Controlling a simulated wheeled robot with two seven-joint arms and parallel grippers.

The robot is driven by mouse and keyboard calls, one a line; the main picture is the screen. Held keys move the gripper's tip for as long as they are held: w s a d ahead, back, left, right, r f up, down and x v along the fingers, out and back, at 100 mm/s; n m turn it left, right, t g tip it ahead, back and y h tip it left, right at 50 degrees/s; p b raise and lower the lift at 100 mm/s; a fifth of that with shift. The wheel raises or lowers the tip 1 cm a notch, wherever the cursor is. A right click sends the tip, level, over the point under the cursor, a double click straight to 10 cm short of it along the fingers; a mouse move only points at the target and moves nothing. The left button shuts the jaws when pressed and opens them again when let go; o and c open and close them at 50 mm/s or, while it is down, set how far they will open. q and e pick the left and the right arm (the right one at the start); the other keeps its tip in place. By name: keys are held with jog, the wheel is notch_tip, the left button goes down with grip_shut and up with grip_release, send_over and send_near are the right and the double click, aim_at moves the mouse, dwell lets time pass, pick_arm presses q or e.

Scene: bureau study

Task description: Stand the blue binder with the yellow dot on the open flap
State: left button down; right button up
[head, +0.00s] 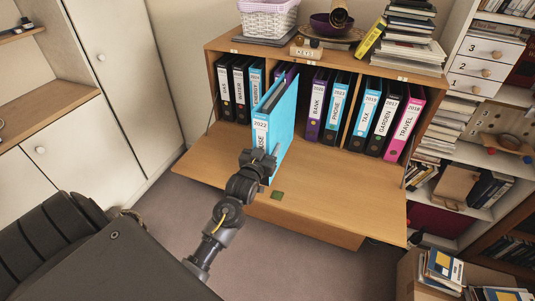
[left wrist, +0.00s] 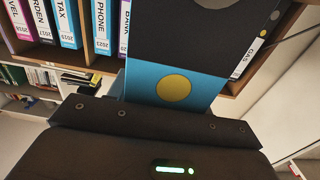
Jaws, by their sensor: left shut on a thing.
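The blue binder (head: 281,122) is upright over the open flap (head: 345,190), in front of the left shelf compartment. My left gripper (head: 258,162) is shut on the lower part of the spine, and hides the dot in the head view. I cannot tell whether the binder's bottom touches the flap. My right gripper is in neither view.
Binders stand in the cabinet, among them a pink one (head: 404,124) and a purple one (head: 318,103). The flap's right part is bare. A white basket (head: 268,20) and stacked books (head: 405,45) sit on top.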

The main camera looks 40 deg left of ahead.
pick_arm(q)
jog(key=f, duration=0.1)
jog(key=f+p, duration=0.1)
jog(key=f, duration=0.1)
jog(key=shift+w+a+f, duration=0.1)
jog(key=shift+w, duration=0.1)
jog(key=shift+f, duration=0.15)
jog(key=c, duration=0.6)
grip_release()
jog(key=shift+f, duration=0.1)
